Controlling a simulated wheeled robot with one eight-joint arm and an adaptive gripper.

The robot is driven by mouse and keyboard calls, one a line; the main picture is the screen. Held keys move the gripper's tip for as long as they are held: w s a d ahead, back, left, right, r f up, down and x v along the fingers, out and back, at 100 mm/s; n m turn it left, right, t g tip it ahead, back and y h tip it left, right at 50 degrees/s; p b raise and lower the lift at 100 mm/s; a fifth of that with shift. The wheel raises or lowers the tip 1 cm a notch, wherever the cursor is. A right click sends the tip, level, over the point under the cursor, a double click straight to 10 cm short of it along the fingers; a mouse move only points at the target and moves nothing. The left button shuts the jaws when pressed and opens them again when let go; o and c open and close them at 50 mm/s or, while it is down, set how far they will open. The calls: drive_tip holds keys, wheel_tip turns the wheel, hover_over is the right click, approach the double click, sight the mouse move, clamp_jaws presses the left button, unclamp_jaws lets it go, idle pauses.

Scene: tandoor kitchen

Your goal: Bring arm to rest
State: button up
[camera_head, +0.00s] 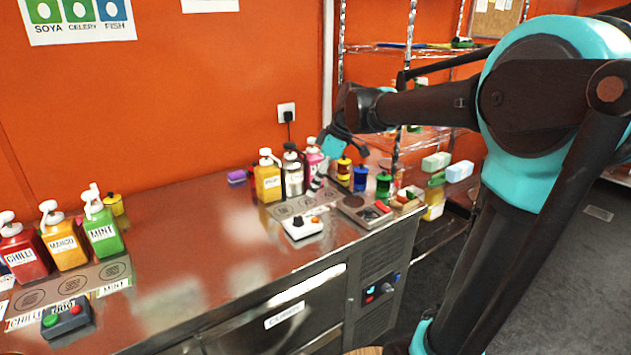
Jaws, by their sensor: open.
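My arm (425,105), dark with teal joints, reaches in from the right over the right end of the steel counter. My gripper (319,180) hangs at its end, pointing down beside the pink bottle (313,160). Its dark fingers are small in the view and look open, with nothing seen between them. I cannot tell whether it touches the pink bottle.
The steel counter (190,235) has a clear middle. A yellow bottle (268,180) and a silver bottle (292,175) stand left of my gripper. A white button box (303,228) lies in front. Chilli (22,255), mango (64,243) and mint (102,230) bottles stand left.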

drive_tip(key=s+d+f+m+t+h, duration=0.3)
drive_tip(key=s+d+f+m, duration=1.2)
drive_tip(key=f, duration=0.7)
drive_tip(key=s+d+h, duration=0.1)
drive_tip(key=s+d, duration=0.1)
drive_tip(key=d, duration=0.1)
drive_tip(key=shift+s, duration=0.4)
